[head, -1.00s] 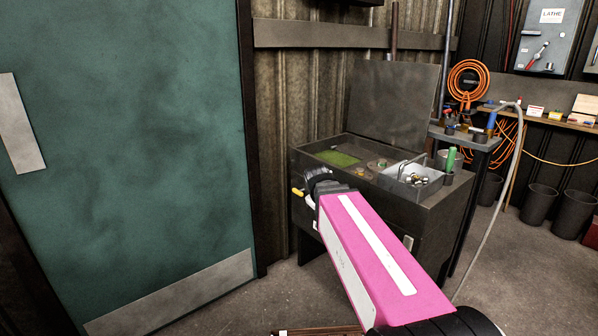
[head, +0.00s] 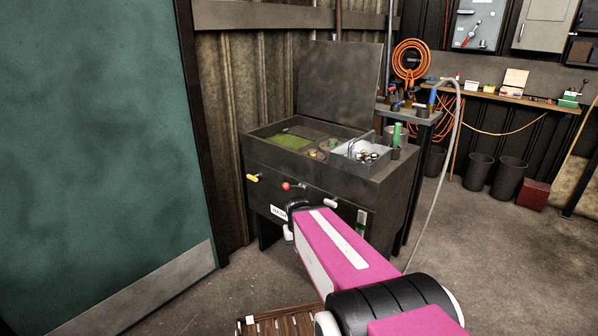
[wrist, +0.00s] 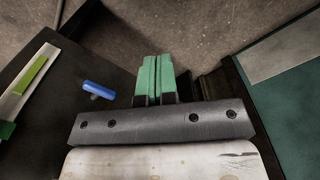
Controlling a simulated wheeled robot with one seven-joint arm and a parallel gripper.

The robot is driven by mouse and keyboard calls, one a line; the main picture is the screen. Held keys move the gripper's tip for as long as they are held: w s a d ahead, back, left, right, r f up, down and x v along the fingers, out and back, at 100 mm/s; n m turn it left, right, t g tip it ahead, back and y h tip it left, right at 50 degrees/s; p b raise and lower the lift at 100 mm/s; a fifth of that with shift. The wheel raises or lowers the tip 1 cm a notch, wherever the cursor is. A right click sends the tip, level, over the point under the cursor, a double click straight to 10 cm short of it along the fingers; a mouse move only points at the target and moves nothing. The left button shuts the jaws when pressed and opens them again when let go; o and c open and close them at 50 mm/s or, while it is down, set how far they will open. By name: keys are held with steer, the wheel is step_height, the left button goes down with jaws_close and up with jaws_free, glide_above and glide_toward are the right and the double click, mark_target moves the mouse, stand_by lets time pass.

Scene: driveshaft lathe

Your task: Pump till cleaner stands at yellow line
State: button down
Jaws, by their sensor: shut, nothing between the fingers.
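The dark cleaning cabinet (head: 300,185) stands with its lid raised and green showing in its basin (head: 290,141). Its front has a yellow handle (head: 253,178), a red knob (head: 287,186) and a white handle (head: 330,203). A narrow gauge strip (head: 361,222) is at the front's right; a white strip with a green column (wrist: 28,85) shows in the wrist view. I cannot make out a yellow line. A blue handle (wrist: 98,90) sticks out left of my gripper (wrist: 155,62). My gripper's green fingers are together, empty, apart from the blue handle. My arm hides the gripper in the head view.
A metal tray of parts (head: 362,155) and a green bottle (head: 396,134) stand on the cabinet's right. A teal door (head: 90,150) is at the left. A slatted wooden platform (head: 285,322) lies low in front. Floor is open at the right.

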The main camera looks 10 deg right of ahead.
stand_by(0.4)
steer(key=w+d+r+n+y, duration=0.1)
steer(key=w+r+n, duration=0.1)
steer(key=w+r, duration=0.4)
steer(key=w+d+r+n+y, duration=0.1)
steer(key=w+r, duration=0.6)
steer(key=r, duration=0.7)
steer(key=w+d+r+n+y, duration=0.1)
steer(key=w+d+r+n, duration=0.2)
steer(key=w+r, duration=0.3)
step_height(320, 180, up, 5)
steer(key=shift+w+r+n+y, duration=0.1)
steer(key=shift+w+n+y, duration=0.2)
steer(key=shift+n, duration=0.1)
steer(key=shift+d, duration=0.1)
steer(key=x, duration=1.4)
steer(key=shift+w, duration=0.1)
